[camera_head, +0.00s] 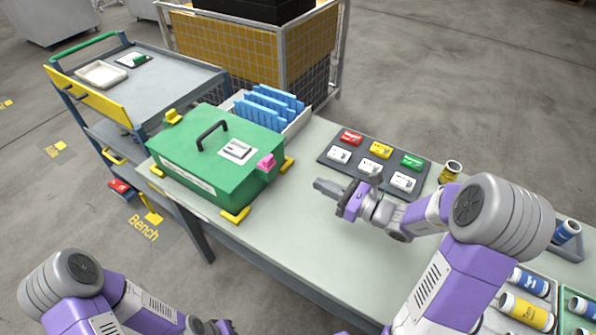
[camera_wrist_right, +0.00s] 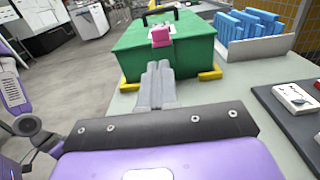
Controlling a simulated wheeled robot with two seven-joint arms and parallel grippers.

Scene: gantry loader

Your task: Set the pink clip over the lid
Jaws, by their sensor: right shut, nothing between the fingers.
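The green box with its green lid (camera_head: 232,128) sits on the bench, with a black handle (camera_head: 212,130) and a white plate on top. The pink clip (camera_head: 266,163) is at the lid's right-hand edge. In the right wrist view the clip (camera_wrist_right: 162,38) shows at the top of the near side; I cannot tell whether it lies over the lid. My right gripper (camera_head: 322,187) is shut and empty, apart from the box and to its right. In the wrist view its fingertips (camera_wrist_right: 158,68) point towards the box below the clip. My left gripper (camera_head: 212,327) is partly cut off at the bottom edge.
A yellow clip (camera_head: 173,117) is at the box's opposite edge. Yellow corner brackets (camera_head: 235,215) stand around the box's base. A bin of blue parts (camera_head: 270,104) is behind it. A dark mat (camera_head: 333,163) with several coloured and white cards lies to the right. Bench space in front is clear.

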